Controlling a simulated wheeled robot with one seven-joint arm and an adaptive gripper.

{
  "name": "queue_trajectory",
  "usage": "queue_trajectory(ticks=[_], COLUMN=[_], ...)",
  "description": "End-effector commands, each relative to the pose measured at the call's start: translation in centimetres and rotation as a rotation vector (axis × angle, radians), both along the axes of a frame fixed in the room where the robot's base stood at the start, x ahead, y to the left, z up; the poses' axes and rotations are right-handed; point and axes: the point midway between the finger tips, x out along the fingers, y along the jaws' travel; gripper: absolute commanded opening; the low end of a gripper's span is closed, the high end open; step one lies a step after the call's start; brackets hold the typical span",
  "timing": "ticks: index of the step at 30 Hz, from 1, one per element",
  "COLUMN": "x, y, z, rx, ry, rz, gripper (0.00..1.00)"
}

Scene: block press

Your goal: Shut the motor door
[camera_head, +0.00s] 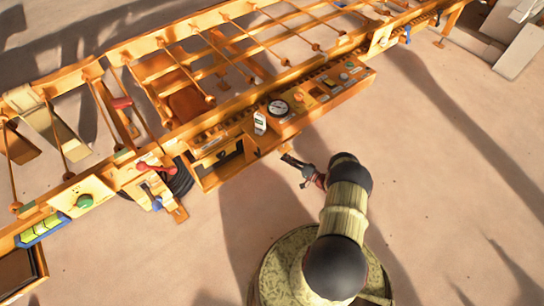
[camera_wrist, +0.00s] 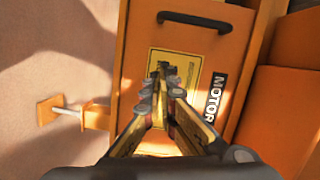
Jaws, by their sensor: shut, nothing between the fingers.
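The motor door (camera_wrist: 190,48) is an orange panel in the wrist view, with a black handle (camera_wrist: 195,21), a yellow label and a MOTOR label (camera_wrist: 216,98). My gripper (camera_wrist: 160,76) is shut and empty, with its fingertips over the yellow label. I cannot tell whether they touch the panel. In the head view my gripper (camera_head: 289,159) is beside the orange machine, just below its control panel. How far the door stands open is not clear, and I cannot pick it out surely in the head view.
The orange machine's control panel (camera_head: 300,97) carries a gauge and buttons. A dark open compartment (camera_head: 218,160) lies to its lower left. A red-handled lever (camera_head: 155,167) is farther left. An orange bracket (camera_wrist: 95,116) sits beside the door. The floor (camera_head: 450,190) at right is clear.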

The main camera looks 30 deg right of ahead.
Motion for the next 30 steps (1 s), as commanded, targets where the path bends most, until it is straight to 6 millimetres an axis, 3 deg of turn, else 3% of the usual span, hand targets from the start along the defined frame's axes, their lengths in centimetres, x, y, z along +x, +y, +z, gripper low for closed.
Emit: queue_trajectory(ticks=[17, 22, 30], x=[9.5, 9.0, 8.8], y=[3.4, 5.8, 7.0], z=[-0.8, -1.1, -1.3], rx=[0.001, 0.003, 0.002], ry=[0.001, 0.004, 0.003], rz=[0.006, 0.003, 0.001], gripper=[0.00, 0.00, 0.00])
